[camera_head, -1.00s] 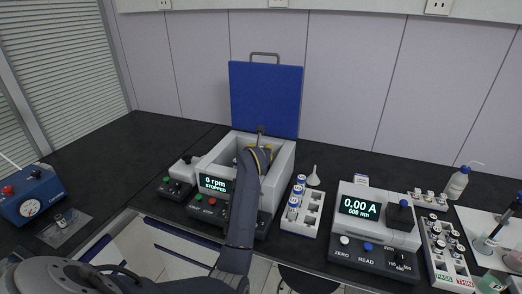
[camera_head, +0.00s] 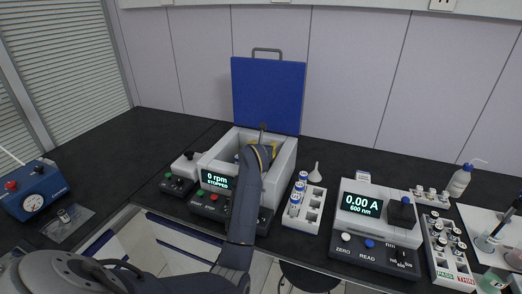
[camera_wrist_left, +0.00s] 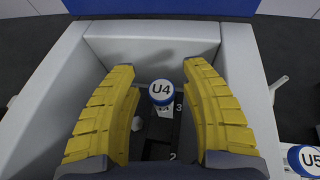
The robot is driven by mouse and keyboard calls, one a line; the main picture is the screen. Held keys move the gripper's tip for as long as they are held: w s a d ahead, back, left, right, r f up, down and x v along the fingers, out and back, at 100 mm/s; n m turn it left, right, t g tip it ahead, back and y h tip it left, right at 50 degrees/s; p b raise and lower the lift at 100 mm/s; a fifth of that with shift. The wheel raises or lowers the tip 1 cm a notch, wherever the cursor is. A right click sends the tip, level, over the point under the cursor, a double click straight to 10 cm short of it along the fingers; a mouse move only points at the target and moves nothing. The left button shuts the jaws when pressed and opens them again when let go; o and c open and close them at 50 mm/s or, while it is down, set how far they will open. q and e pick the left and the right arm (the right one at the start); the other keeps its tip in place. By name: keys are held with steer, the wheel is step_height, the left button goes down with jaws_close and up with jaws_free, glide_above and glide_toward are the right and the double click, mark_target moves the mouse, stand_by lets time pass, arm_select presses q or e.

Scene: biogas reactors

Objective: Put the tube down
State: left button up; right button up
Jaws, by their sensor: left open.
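The tube with the blue-rimmed white cap marked U4 (camera_wrist_left: 161,92) stands upright inside the open centrifuge (camera_head: 284,163), at the slot marked 3 of the dark rotor (camera_wrist_left: 158,147). The centrifuge display reads 0 rpm, STOPPED. My left gripper (camera_wrist_left: 164,82) reaches down into the chamber with its yellow fingers apart, one on each side of the tube cap. Gaps show between the cap and both fingers. In the head view my arm hides most of the gripper and the tube. My right gripper is not in view.
The blue lid (camera_head: 268,95) stands raised behind the chamber. A white rack (camera_head: 310,222) with several blue-capped tubes stands right of the centrifuge, beside a funnel (camera_head: 315,172). Further right is a photometer (camera_head: 375,228) reading 0.00 A. A blue gauge box (camera_head: 33,192) sits far left.

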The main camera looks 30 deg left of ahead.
arm_select(q)
steer(key=shift+s+d+r, duration=0.1)
steer(key=shift+s+r, duration=0.05)
steer(key=shift+r, duration=0.3)
steer(key=v, duration=1.1)
steer(key=shift+s+d, duration=0.15)
steer(key=shift+s, duration=0.15)
steer(key=shift+r, duration=0.1)
